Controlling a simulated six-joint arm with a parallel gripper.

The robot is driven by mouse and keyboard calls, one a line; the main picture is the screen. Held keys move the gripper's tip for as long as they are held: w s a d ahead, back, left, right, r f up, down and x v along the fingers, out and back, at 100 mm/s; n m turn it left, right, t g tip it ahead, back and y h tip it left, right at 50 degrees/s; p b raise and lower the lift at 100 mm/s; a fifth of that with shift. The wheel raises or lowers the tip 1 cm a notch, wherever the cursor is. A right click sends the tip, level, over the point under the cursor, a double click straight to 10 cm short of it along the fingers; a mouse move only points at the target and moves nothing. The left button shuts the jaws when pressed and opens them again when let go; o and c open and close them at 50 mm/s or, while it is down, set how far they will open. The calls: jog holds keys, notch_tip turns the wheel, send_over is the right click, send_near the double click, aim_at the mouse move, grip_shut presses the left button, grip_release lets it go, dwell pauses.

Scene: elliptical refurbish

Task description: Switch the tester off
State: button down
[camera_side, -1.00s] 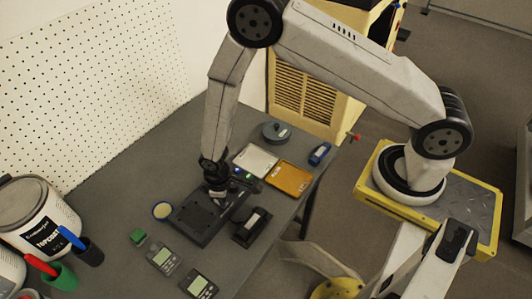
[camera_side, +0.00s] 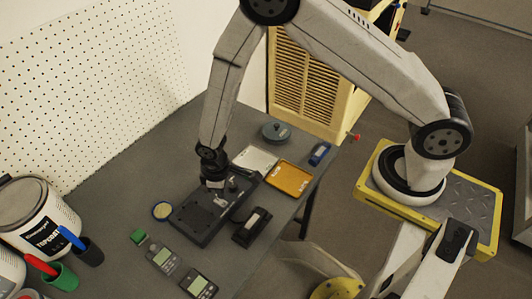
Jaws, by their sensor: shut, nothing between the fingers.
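A dark flat unit (camera_side: 196,223), which looks like the tester, lies on the grey table with small fittings on its far right part. Its switch is too small to make out. My gripper (camera_side: 214,184) points down at the far edge of this unit, beside the small fittings. It is shut with nothing in it. I cannot tell whether its tips touch the unit. A black device with a pale label or display (camera_side: 252,226) sits just right of the unit.
A round yellow-rimmed dish (camera_side: 162,211) is at left. A white tray (camera_side: 254,159), orange tray (camera_side: 289,178), blue item (camera_side: 319,153) and grey round container (camera_side: 276,132) stand behind. Paint cans (camera_side: 40,222) are far left.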

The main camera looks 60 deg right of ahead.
aim_at(225, 203)
jog(key=shift+r, duration=1.5)
jog(key=s+d+r+m+t, duration=0.1)
jog(key=s+d+r+m, duration=0.2)
jog(key=d+r, duration=0.4)
jog(key=s+d+r+m+t, duration=0.1)
jog(key=s+d+r+m, duration=0.2)
jog(key=s+d+r, duration=0.3)
notch_tip(225, 203, up, 4)
jog(key=shift+s+d+f+t, duration=0.15)
jog(key=shift+d+t, duration=0.15)
jog(key=shift+d, duration=0.25)
